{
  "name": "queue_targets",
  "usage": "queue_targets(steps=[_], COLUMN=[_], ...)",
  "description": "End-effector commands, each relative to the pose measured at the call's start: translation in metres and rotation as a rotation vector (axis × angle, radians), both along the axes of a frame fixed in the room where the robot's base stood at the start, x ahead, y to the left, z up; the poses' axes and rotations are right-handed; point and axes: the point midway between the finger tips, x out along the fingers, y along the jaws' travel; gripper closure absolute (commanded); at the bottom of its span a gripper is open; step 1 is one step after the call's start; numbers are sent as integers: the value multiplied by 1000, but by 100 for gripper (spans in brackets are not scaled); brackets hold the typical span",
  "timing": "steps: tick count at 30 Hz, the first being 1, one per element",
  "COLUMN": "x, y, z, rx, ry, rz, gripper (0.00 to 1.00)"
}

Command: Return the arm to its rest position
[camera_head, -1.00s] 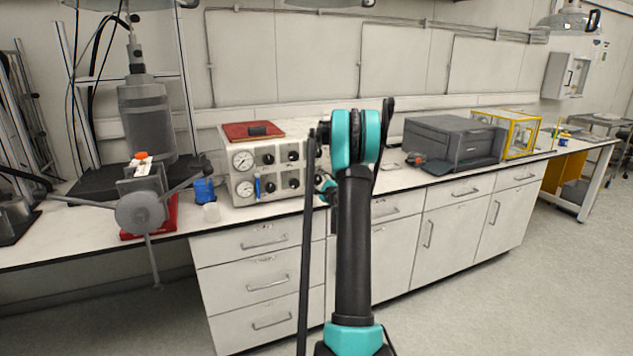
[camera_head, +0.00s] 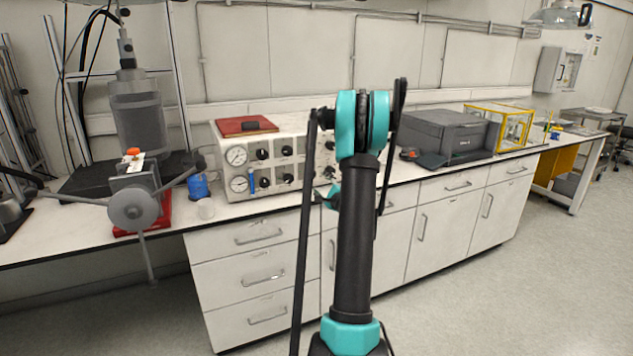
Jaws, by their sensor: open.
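My arm stands upright in the middle of the head view, with a dark upper link and teal joints. Its bent elbow is the highest part, in front of the bench. A small teal part of my arm shows behind the upper link, low on its left side. The rest of the forearm is mostly hidden behind the upper link and elbow. I cannot make out my gripper or its fingers in this view.
A control box with gauges (camera_head: 235,175) stands on the bench behind my arm. A pressure reactor (camera_head: 138,115) with a grey star-shaped handle (camera_head: 133,209) is at left. A dark grey device (camera_head: 445,135) and a yellow-framed case (camera_head: 515,127) stand at right. The floor (camera_head: 500,290) at right is clear.

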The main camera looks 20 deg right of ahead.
Motion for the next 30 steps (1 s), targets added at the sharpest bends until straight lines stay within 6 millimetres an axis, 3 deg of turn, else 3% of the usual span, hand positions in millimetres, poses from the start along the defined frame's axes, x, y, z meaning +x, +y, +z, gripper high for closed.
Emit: queue_targets(steps=[6,22,26,30], x=[-13,-14,-21,-44], y=[-1,6,42,111], z=[0,1,6,8], rx=[0,-15,-113,-317], ry=[0,6,47,131], rz=[0,11,77,214], gripper=[42,42,42,42])
